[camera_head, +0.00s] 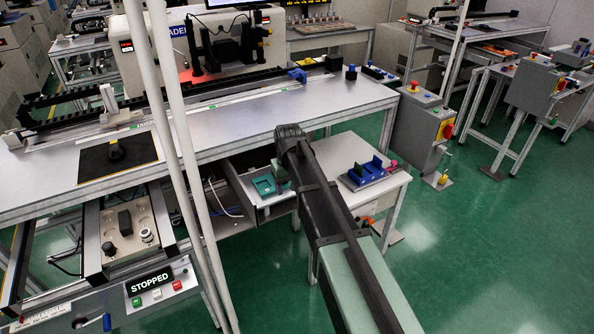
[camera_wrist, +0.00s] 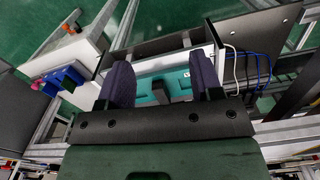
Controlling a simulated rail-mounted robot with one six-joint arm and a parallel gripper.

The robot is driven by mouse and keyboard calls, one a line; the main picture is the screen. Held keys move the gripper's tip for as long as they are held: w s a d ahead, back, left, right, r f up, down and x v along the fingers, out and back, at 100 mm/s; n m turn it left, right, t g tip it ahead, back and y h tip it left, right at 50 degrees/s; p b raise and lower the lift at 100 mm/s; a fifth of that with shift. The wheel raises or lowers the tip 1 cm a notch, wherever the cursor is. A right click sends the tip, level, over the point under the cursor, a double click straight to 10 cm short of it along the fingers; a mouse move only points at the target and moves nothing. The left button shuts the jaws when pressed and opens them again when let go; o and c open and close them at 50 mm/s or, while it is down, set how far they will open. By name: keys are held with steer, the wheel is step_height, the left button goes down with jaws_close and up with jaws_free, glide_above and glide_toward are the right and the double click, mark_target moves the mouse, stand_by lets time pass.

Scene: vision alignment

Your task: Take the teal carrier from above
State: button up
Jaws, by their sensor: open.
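The teal carrier (camera_head: 264,186) lies in a pale open drawer-like tray under the front edge of the workbench. In the wrist view the teal carrier (camera_wrist: 150,84) shows between the two dark fingers of my gripper (camera_wrist: 160,76), with a dark block (camera_wrist: 180,84) at its middle. My gripper is open, one finger toward each end of the carrier. I cannot tell whether the fingers touch it or how high they are above it. In the head view my arm hides part of the gripper and the carrier's right side.
A small white side table to the right holds a blue holder (camera_head: 366,171) and a pink piece (camera_head: 393,165). The workbench (camera_head: 260,118) edge is close behind. Blue and white cables (camera_wrist: 240,66) hang beside the tray. Green floor to the right is open.

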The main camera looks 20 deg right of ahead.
steer(key=w+r+n+p, duration=0.1)
steer(key=w+r, duration=0.1)
steer(key=w, duration=1.6)
steer(key=f+b, duration=0.3)
steer(key=f, duration=0.1)
steer(key=f+b, duration=0.3)
steer(key=b, duration=0.1)
steer(key=f+b, duration=0.4)
steer(key=shift+s+d+f, duration=0.1)
steer(key=shift+d+f, duration=0.25)
steer(key=shift+d, duration=0.05)
steer(key=shift+r, duration=0.25)
jaws_close()
